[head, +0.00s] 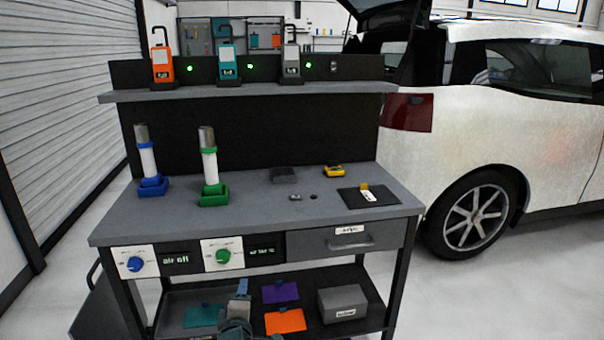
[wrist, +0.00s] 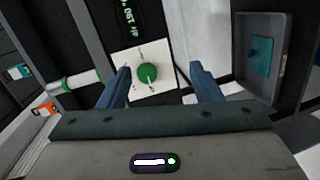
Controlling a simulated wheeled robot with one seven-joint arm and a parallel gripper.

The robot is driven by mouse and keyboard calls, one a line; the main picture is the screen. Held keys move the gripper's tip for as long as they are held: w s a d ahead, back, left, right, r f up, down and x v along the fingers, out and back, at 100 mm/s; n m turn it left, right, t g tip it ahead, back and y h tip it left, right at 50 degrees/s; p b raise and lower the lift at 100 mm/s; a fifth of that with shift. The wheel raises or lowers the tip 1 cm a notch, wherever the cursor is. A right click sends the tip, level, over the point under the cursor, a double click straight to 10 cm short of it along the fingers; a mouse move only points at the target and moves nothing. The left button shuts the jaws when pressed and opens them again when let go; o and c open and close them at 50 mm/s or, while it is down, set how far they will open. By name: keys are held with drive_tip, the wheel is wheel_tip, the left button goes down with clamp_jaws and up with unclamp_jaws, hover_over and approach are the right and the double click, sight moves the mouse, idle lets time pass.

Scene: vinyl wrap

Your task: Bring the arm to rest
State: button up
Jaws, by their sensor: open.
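My gripper (wrist: 160,78) is open and empty, with its two blue fingers apart in the wrist view. Between the fingers, beyond them, shows the green knob (wrist: 148,73) on its white plate. In the head view my gripper (head: 238,290) is low in front of the workbench, over the lower shelf area and below the green knob (head: 223,256). The rest of my arm is mostly cut off by the bottom edge of the head view. I cannot tell the exact gap between fingertips and plate.
The bench top (head: 250,205) holds a blue-based cylinder (head: 149,165), a green-based cylinder (head: 209,165) and small items. A drawer (head: 345,242) is shut. The lower shelf carries coloured sheets and a grey box (head: 342,303). A white car (head: 500,130) stands right.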

drive_tip(key=s+d+r+m+g+h+p, duration=0.1)
drive_tip(key=d+r+m+g+p, duration=0.15)
drive_tip(key=d+m+g, duration=0.4)
drive_tip(key=s+d+r+m+g+h+p, duration=0.1)
drive_tip(key=s+d+r+m+p, duration=0.15)
drive_tip(key=d, duration=0.65)
drive_tip(key=s+d+r+m+g+p, duration=0.2)
drive_tip(key=s+d+r+m+p, duration=0.2)
drive_tip(key=s+d+r, duration=0.4)
drive_tip(key=s+d+r+m+g+p, duration=0.3)
drive_tip(key=s+d+r+m+p, duration=0.2)
drive_tip(key=s+d+r, duration=0.4)
drive_tip(key=s+r, duration=0.4)
drive_tip(key=r, duration=0.1)
drive_tip(key=shift+s+d, duration=0.15)
drive_tip(key=shift+s, duration=0.05)
